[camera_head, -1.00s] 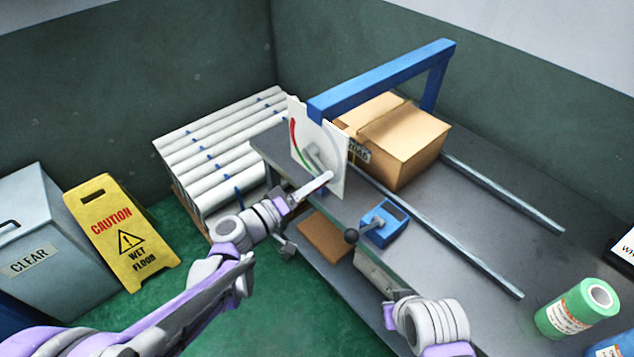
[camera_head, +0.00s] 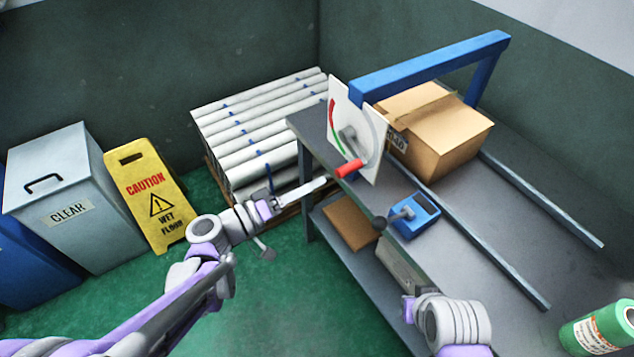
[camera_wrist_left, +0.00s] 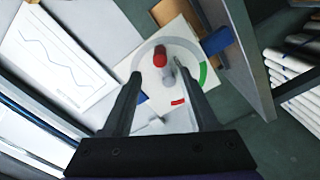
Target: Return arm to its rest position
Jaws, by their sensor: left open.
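My left arm comes in from the left in the head view. Its gripper (camera_head: 297,215) is open and empty, its two fingers spread apart in front of the shelf's near left corner. The white dial plate (camera_head: 375,130) with a red-gripped lever (camera_head: 350,168) stands just above and right of the fingers. In the left wrist view the red lever end (camera_wrist_left: 160,58) shows beyond and between the open fingers (camera_wrist_left: 162,82), with no visible grip on it.
The dark shelf unit (camera_head: 470,240) bears a cardboard box (camera_head: 445,140), a blue lever box (camera_head: 415,215) and a green roll (camera_head: 600,330). White tubes (camera_head: 260,125) are stacked behind. A yellow caution sign (camera_head: 150,195) and grey bin (camera_head: 70,200) stand left. Green floor is open between.

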